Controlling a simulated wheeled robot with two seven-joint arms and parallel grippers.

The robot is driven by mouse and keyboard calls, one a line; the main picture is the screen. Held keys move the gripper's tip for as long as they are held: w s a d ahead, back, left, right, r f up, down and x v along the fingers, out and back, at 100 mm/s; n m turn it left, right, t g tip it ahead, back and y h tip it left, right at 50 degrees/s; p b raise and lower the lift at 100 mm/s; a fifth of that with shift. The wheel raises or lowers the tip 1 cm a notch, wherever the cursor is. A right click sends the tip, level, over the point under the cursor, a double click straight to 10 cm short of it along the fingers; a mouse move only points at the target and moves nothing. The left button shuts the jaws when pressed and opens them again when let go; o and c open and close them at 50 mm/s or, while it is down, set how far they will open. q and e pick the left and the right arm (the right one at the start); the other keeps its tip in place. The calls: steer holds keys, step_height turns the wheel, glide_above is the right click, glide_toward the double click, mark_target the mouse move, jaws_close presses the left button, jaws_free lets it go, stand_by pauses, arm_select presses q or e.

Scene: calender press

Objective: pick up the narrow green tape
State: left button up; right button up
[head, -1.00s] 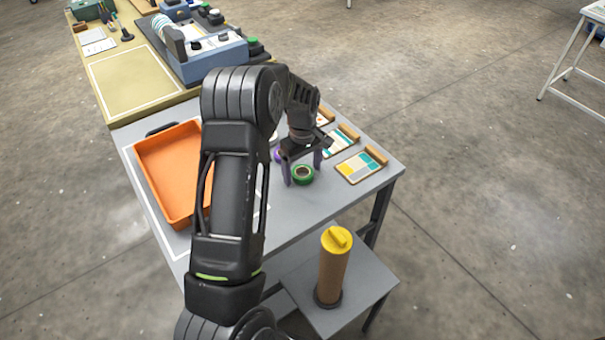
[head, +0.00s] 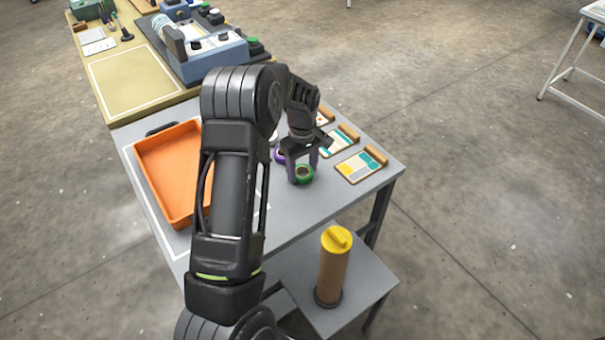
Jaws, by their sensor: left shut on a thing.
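The narrow green tape (head: 304,174) is a small green roll with a dark centre, near the right part of the grey table (head: 317,203). I cannot tell whether the roll still touches the table. A purple roll (head: 280,157) lies just behind and to the left, partly hidden by the gripper. My right gripper is not in the view.
An orange tray (head: 166,167) stands on the left of the table, partly behind my arm. Sample cards (head: 361,166) lie along the right edge. A brown cylinder with a yellow top (head: 334,266) stands on a lower shelf in front. The blue press (head: 210,54) is at the back.

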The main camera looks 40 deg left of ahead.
mark_target(303, 171)
arm_select(q)
step_height(303, 171, up, 10)
steer(key=shift+b, duration=0.85)
stand_by(0.4)
